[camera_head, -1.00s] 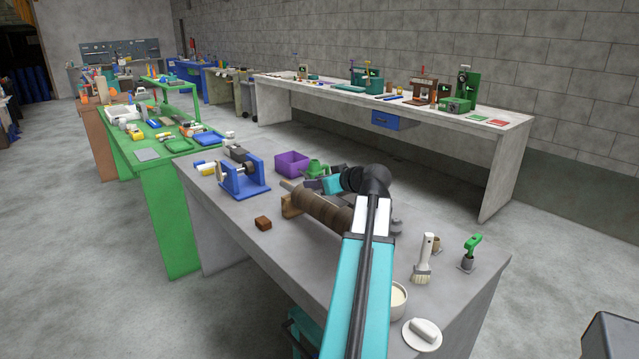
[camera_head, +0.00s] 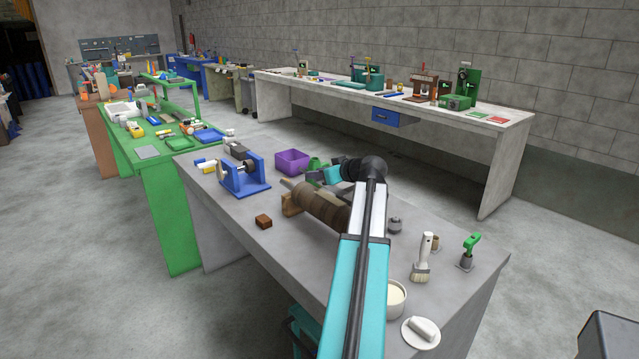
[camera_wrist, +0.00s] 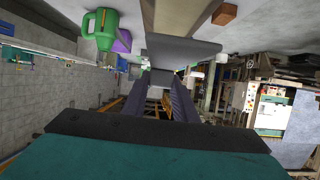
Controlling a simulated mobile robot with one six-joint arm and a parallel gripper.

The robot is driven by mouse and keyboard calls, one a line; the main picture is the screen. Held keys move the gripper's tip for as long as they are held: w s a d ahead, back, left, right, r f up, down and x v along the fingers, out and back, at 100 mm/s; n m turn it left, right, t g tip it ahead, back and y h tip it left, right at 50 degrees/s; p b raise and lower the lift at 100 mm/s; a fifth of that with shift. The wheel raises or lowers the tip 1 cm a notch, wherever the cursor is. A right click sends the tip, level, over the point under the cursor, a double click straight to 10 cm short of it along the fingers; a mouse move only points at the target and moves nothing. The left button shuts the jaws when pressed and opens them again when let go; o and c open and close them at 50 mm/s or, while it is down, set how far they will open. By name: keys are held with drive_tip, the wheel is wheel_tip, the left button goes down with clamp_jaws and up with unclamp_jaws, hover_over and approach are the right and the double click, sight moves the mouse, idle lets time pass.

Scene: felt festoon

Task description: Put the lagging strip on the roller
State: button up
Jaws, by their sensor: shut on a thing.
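The brown roller (camera_head: 318,207) lies across the grey bench on a wooden cradle (camera_head: 291,204), with its shaft end toward the back left. My arm hides its near right end. In the wrist view, my gripper (camera_wrist: 160,78) is shut on a flat dark grey piece, which looks like the lagging strip (camera_wrist: 183,52). The strip sticks out beyond the fingertips. A brown surface, probably the roller, shows beyond it at the top. In the head view my gripper is near the far side of the roller, mostly hidden by my wrist. I cannot tell whether strip and roller touch.
A blue stand (camera_head: 243,182), a purple bin (camera_head: 292,161) and a green can (camera_wrist: 97,28) are beyond the roller. A small brown block (camera_head: 263,221) lies in front. A brush (camera_head: 422,258), a cream pot (camera_head: 396,298) and a white dish (camera_head: 421,332) stand at right.

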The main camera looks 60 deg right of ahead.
sight(318, 181)
drive_tip(key=shift+f, duration=0.1)
drive_tip(key=shift+f+p, duration=0.45)
drive_tip(key=shift+f, duration=1.25)
drive_tip(key=shift+f, duration=0.15)
drive_tip(key=o, duration=1)
drive_tip(key=shift+r, duration=0.2)
drive_tip(key=b+v, duration=0.2)
drive_tip(key=v, duration=1)
drive_tip(key=shift+w, duration=0.1)
